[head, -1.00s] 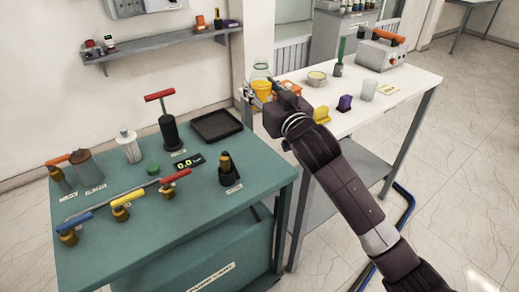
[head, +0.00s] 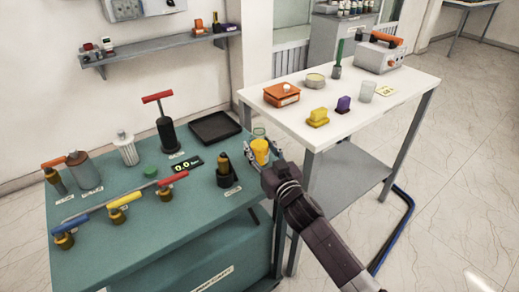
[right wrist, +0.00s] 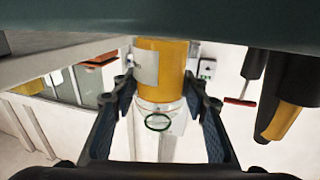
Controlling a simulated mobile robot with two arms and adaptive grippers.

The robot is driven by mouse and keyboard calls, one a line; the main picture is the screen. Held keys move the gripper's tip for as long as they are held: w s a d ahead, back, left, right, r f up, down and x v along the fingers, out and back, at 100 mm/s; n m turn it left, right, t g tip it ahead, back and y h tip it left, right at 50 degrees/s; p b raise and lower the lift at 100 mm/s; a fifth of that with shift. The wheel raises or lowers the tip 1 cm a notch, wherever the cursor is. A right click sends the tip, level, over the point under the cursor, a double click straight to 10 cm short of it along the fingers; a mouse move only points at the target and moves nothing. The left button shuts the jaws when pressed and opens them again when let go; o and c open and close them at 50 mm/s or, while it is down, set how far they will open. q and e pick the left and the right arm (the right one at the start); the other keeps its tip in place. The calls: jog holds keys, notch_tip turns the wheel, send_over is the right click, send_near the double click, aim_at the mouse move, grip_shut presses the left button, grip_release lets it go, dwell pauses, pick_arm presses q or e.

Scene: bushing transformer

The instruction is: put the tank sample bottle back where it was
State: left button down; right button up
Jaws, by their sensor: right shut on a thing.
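The sample bottle (head: 260,152) has yellow liquid in its lower part and a clear upper part. My right gripper (head: 263,148) is shut on it at the right rear edge of the teal cart (head: 130,235). The bottle looks upright; I cannot tell whether its base touches the cart. The right wrist view shows the bottle (right wrist: 162,70) inverted between the fingers (right wrist: 165,95), with a pale label and a green ring. A green cap-like disc (head: 151,172) lies on the cart. My left gripper is not in view.
A black holder with a dark and brass piece (head: 226,172) stands just left of the bottle. A black tray (head: 215,127) lies behind. Several coloured-handle valves occupy the cart's left.

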jog(key=shift+f, duration=0.2)
jog(key=shift+f, duration=0.15)
jog(key=o, duration=1.3)
jog(key=shift+r, duration=0.25)
jog(key=shift+s+d+f, duration=0.1)
jog(key=shift+s+f, duration=0.05)
jog(key=shift+s, duration=0.15)
jog(key=v, duration=1.1)
jog(key=shift+s+d, duration=0.1)
jog(key=shift+s, duration=0.05)
